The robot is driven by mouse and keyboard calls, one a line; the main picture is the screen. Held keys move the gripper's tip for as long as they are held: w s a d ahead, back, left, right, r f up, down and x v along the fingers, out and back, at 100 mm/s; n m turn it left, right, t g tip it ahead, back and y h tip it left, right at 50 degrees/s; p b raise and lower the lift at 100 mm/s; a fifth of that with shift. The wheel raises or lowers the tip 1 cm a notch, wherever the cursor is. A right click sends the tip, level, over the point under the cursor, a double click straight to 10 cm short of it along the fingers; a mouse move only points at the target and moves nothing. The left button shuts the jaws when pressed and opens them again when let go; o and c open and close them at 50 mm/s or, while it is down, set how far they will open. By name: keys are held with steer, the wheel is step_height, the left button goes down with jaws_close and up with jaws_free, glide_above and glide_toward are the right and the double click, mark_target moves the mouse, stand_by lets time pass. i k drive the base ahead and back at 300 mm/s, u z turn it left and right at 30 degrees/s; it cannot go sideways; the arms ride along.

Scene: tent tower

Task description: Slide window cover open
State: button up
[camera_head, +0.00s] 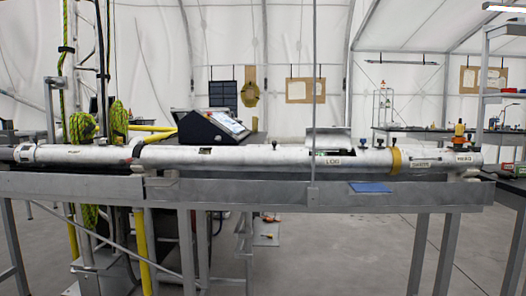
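A long silver-white metal tube (240,157) lies level across the picture on a grey metal rail (250,190). A dark slot (345,150) shows in its right half, above a "LOG" label (333,162), with something small and green at the slot's left end. A small dark knob (275,145) stands on the tube left of the slot, and another (362,143) stands to its right. I cannot tell which part is the window cover or how far it is open. A thin vertical post (314,90) hides a strip of the tube near the slot. My gripper is not in view.
A tilted screen console (212,126) stands behind the tube. A yellow ring (396,160) circles the tube at right. A blue cloth or pad (370,187) lies on the rail. Rope-wrapped poles (82,125) rise at left. A side table (450,136) stands behind right.

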mark_target(255, 153)
steer(key=u, duration=0.45)
steer(key=k, duration=0.55)
steer(key=u, duration=0.95)
steer(key=i, duration=1.05)
steer(key=z, duration=0.6)
